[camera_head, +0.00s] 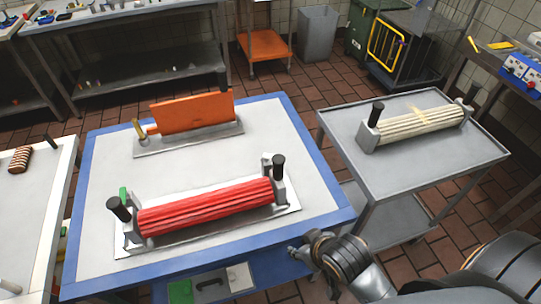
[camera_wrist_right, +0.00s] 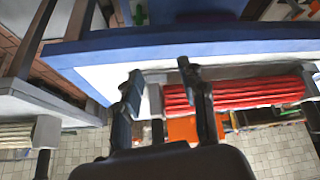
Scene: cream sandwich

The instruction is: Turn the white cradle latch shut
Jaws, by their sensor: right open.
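A red ridged roller (camera_head: 205,208) lies in a grey cradle on a white plate on the blue-edged table. It also shows in the right wrist view (camera_wrist_right: 245,93). A pale latch piece (camera_head: 267,166) stands at the cradle's right end, beside a black handle (camera_head: 279,168). A green piece (camera_head: 124,193) sits at the left end. From these views I cannot tell the latch's exact angle. My right gripper (camera_head: 305,254) is open and empty at the table's front right corner, apart from the cradle. Its two fingers (camera_wrist_right: 163,85) show in the wrist view. My left gripper is not in view.
An orange slab (camera_head: 194,112) stands on a grey base at the table's back. A grey cart (camera_head: 440,155) at the right carries a cream ridged roller (camera_head: 420,123). A gap with tiled floor separates cart and table. Another table (camera_head: 35,225) is at the left.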

